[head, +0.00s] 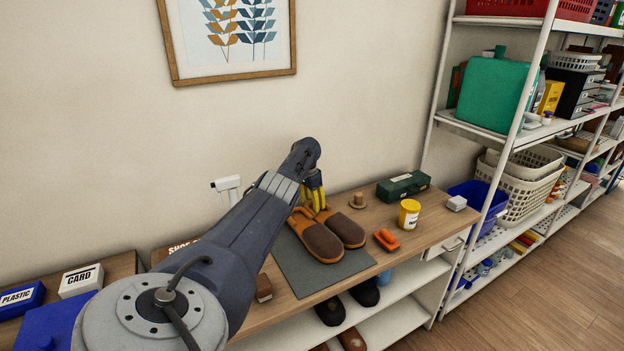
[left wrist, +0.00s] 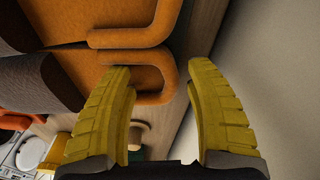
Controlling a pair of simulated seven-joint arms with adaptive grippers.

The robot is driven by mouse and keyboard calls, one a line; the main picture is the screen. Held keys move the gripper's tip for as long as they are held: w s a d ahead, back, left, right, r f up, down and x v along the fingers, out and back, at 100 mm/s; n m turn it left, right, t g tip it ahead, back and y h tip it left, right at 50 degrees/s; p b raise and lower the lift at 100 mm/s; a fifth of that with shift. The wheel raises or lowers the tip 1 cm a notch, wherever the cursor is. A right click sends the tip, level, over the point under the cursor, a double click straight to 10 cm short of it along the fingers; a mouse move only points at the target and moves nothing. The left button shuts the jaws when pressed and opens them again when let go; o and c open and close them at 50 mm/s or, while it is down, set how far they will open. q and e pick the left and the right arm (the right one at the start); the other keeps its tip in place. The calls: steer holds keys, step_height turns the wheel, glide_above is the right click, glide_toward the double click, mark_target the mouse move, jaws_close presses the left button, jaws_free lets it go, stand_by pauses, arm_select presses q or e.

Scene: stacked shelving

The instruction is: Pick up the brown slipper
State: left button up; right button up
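A pair of brown slippers with orange-tan insides and rims lies on a grey mat (head: 297,266); one slipper (head: 321,243) is at the left and the other (head: 347,231) at the right. My left gripper (head: 314,200), with yellow fingers, is over their heel ends at the back of the mat. In the left wrist view its fingers (left wrist: 156,70) are spread apart. The heel rim of one slipper (left wrist: 152,82) shows between the fingertips, and the second slipper (left wrist: 130,36) lies beyond. I cannot tell whether the fingers touch. My right gripper is not in view.
On the wooden bench (head: 437,225) are a tan hat-like item (head: 357,201), an orange brush-like item (head: 386,240), a yellow tub (head: 409,214) and a green box (head: 403,187). Dark shoes (head: 330,311) sit on the shelf below. The wall is close behind; tall shelving (head: 516,125) stands right.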

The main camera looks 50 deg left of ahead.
arm_select(q)
steer(key=shift+f, duration=0.2)
step_height(320, 180, up, 17)
steer(key=s, duration=0.1)
steer(key=shift+s+f, duration=0.2)
steer(key=shift+s, duration=0.2)
steer(key=shift+o, duration=1.1)
steer(key=shift+s+d+r, duration=0.1)
steer(key=shift+r, duration=0.25)
steer(key=m+g, duration=0.1)
glide_above(295, 210)
step_height(295, 210, down, 17)
steer(key=shift+f, duration=0.15)
stand_by(0.7)
